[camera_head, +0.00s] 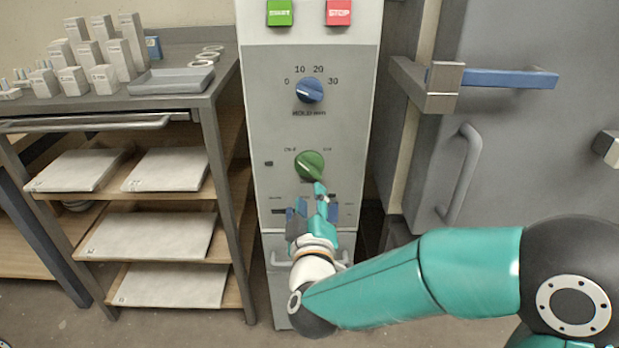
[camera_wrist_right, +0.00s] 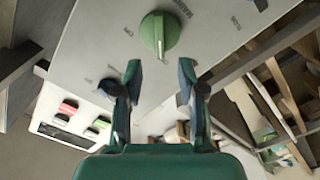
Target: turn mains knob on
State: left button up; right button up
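The mains knob is a round green knob (camera_head: 310,165) with a pale pointer line, on the grey control panel (camera_head: 270,120). In the head view its pointer runs from lower left to upper right. It also shows in the right wrist view (camera_wrist_right: 160,34), ahead of the fingertips. My right gripper (camera_head: 318,198) is just below the knob in the head view. In the right wrist view the right gripper (camera_wrist_right: 158,78) has its two fingers spread, with nothing between them, apart from the knob. My left gripper is not in view.
A blue hold knob (camera_head: 310,90) and green (camera_head: 279,12) and red (camera_head: 338,12) buttons sit above. At right is a grey door (camera_head: 520,150) with a blue-barred latch. At left a shelf rack (camera_head: 222,150) carries white slabs, with a tray (camera_head: 170,82) and several blocks on top.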

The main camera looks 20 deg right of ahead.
aim_at(309, 172)
jog(key=b+x, duration=0.1)
jog(key=x, duration=0.8)
jog(key=shift+w, duration=0.15)
jog(key=shift+f, duration=0.1)
grip_shut()
